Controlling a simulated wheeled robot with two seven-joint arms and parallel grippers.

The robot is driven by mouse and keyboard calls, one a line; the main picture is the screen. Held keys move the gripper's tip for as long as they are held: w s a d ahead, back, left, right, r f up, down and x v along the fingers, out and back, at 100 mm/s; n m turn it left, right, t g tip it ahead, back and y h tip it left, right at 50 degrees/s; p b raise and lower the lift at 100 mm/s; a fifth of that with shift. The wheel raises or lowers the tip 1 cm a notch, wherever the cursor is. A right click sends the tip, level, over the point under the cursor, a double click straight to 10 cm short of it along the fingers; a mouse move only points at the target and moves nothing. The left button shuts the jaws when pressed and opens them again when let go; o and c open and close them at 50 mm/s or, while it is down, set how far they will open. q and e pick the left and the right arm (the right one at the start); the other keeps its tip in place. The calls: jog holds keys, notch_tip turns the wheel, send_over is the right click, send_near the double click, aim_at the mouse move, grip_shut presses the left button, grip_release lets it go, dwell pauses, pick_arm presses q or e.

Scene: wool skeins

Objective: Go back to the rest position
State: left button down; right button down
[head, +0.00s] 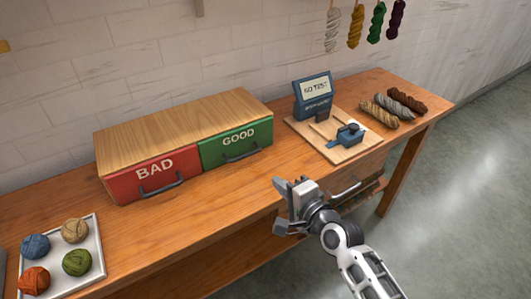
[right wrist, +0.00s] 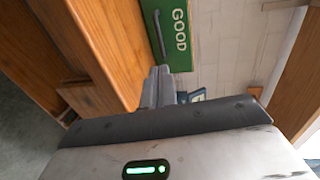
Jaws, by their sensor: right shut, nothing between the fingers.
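My right gripper (head: 283,186) is in front of the table's front edge in the head view, to the right of the green GOOD drawer and apart from it. Its fingers are shut with nothing between them. In the right wrist view the shut fingers (right wrist: 157,85) point towards the table and the wall. My left gripper does not show in either view.
The wooden table (head: 240,190) bears a cabinet with a red BAD drawer (head: 150,178) and a green GOOD drawer (head: 236,144). A tester (head: 313,97), several skeins (head: 394,104) and a tray (head: 97,246) of yarn balls stand on it. Floor at right is clear.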

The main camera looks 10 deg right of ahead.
jog(key=s+f+n+g+h, duration=0.1)
jog(key=s+f+n+g, duration=0.1)
jog(key=s+f+n, duration=0.3)
jog(key=s+f+n+g+h, duration=0.1)
jog(key=s+f+n+g, duration=0.1)
jog(key=s+f+n, duration=0.4)
jog(key=s+n, duration=0.5)
jog(key=s, duration=0.4)
jog(key=shift+d+f+n+g, duration=0.2)
jog(key=shift+f+n+g, duration=0.05)
jog(key=shift+n+g, duration=0.05)
